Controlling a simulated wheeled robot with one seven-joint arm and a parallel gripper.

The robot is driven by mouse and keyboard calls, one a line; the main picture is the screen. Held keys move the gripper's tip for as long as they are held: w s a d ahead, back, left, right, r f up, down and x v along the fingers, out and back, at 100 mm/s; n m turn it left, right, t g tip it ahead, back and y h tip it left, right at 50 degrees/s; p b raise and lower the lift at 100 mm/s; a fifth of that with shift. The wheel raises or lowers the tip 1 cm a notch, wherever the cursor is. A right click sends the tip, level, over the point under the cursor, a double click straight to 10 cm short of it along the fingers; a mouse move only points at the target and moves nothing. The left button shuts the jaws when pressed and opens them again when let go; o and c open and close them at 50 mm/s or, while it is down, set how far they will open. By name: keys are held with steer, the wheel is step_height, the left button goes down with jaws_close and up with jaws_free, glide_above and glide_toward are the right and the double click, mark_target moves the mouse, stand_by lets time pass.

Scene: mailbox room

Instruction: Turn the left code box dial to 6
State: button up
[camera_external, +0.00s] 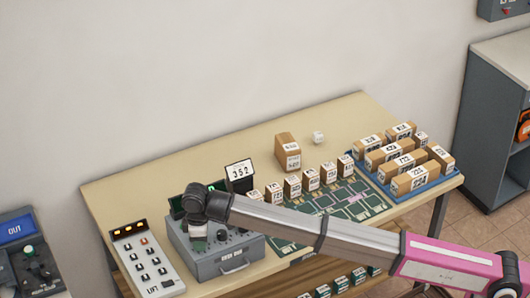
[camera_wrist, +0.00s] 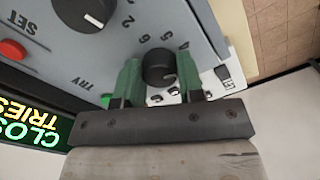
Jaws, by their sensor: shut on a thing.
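The grey code box (camera_external: 211,268) stands at the front left of the table in the external view, and my gripper is down over its left part. In the wrist view my gripper's green fingers (camera_wrist: 158,78) are shut on a small black dial (camera_wrist: 158,62), one finger on each side. Printed numbers, among them 6, 5 and 4, sit around this dial, seen turned over. Its pointer mark cannot be made out.
In the wrist view a red button (camera_wrist: 12,50) and a lit display (camera_wrist: 30,122) are beside the dials. In the external view a white lift keypad (camera_external: 148,262) lies left of the box, a number sign (camera_external: 240,171) behind it, and several parcels (camera_external: 411,179) at the right.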

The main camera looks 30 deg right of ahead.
steer(key=n, duration=0.5)
steer(key=shift+n, duration=0.4)
steer(key=n, duration=0.9)
steer(key=shift+n, duration=2.2)
steer(key=o, duration=0.9)
step_height(320, 180, up, 11)
steer(key=shift+f, duration=0.1)
